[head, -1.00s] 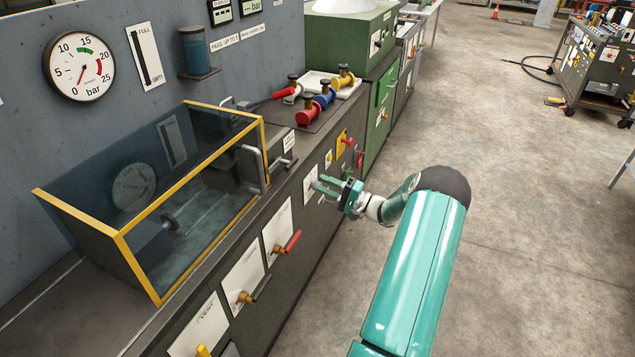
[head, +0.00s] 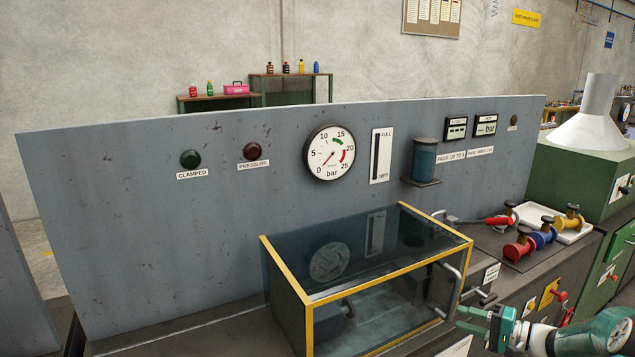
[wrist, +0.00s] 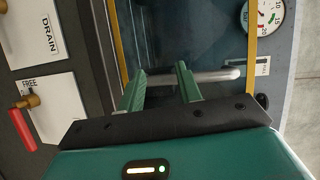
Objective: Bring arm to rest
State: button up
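My gripper (head: 472,328) is at the lower right of the head view, in front of the bench and near the right end of the clear guard box (head: 307,320) with yellow edges. In the wrist view my gripper (wrist: 160,83) has its two green fingers apart, with nothing between them. The guard's metal handle (head: 451,290) stands close to the fingers in the head view. In the wrist view the handle bar (wrist: 215,76) lies beyond the fingertips, and I cannot tell how far.
The bench front has labelled valves, including a red handle (wrist: 22,130).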

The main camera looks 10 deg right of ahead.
jog(key=s+a+r+n+g+h, duration=0.1)
jog(key=s+a+r+n+g, duration=0.15)
jog(key=a, duration=0.55)
jog(key=s+a+r+n+g+h, duration=0.1)
jog(key=s+a+r+g+h, duration=0.15)
jog(key=a, duration=0.45)
jog(key=s+a+r+n+g, duration=0.2)
jog(key=s+a+r+g, duration=0.15)
jog(key=a, duration=0.45)
jog(key=s+a+r+n+t+h, duration=0.1)
jog(key=s+a+r+n+h, duration=0.1)
jog(key=s, duration=0.6)
jog(key=s+a+r+n+t+h, duration=0.1)
jog(key=s+a+r+h, duration=0.3)
jog(key=s, duration=0.5)
jog(key=shift+a+r+n+h, duration=0.2)
jog(key=shift+a+n+h, duration=0.15)
jog(key=shift+a+h, duration=0.4)
jog(key=shift+d, duration=0.1)
